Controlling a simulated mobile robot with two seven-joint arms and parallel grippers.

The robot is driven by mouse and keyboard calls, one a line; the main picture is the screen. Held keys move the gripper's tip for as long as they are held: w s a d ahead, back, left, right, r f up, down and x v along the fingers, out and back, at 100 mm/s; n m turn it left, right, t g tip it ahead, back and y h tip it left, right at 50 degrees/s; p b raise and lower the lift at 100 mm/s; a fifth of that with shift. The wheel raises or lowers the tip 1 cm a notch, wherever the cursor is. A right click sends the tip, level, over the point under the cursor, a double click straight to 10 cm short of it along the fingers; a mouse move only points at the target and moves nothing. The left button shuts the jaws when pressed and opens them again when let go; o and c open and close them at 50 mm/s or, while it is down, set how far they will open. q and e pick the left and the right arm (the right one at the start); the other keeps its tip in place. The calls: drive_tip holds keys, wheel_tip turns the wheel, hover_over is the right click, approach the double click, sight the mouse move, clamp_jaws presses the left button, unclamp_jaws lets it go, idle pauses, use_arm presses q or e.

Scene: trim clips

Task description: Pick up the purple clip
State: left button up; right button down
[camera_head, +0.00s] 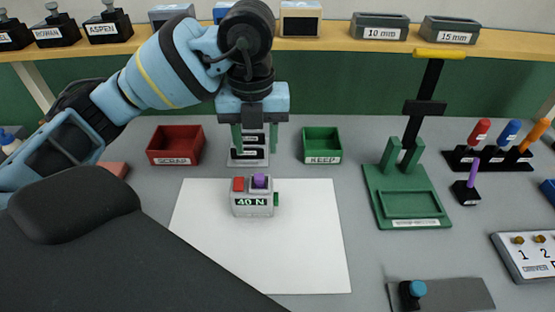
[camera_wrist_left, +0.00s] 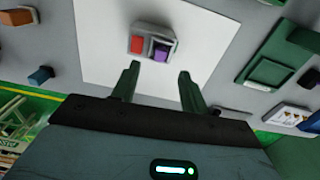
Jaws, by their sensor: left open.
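The purple clip (camera_head: 259,180) sits in the right-hand slot on top of a small grey block (camera_head: 252,206) marked "40 N". A red clip (camera_head: 239,184) sits beside it on the left. In the left wrist view the purple clip (camera_wrist_left: 161,52) and red clip (camera_wrist_left: 137,44) show ahead of the fingers. My left gripper (camera_head: 254,150) is open and empty, pointing down, behind and above the block and apart from the clip. It also shows in the left wrist view (camera_wrist_left: 159,72), with green fingers spread. My right gripper is not seen.
The block stands on a white sheet (camera_head: 300,250). Behind are a red SCRAP bin (camera_head: 175,158), a green KEEP bin (camera_head: 322,158) and a labelled grey stand (camera_head: 247,162) near my fingers. A green press (camera_head: 410,205) and upright tools (camera_head: 480,132) stand to the right.

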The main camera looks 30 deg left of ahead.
sight(259, 176)
use_arm(q)
drive_tip(key=shift+s+r, duration=0.1)
drive_tip(key=shift+s, duration=0.15)
drive_tip(key=shift+s+f, duration=0.1)
drive_tip(key=shift+f, duration=1.3)
drive_tip(key=f, duration=0.5)
drive_tip(key=shift+d, duration=0.25)
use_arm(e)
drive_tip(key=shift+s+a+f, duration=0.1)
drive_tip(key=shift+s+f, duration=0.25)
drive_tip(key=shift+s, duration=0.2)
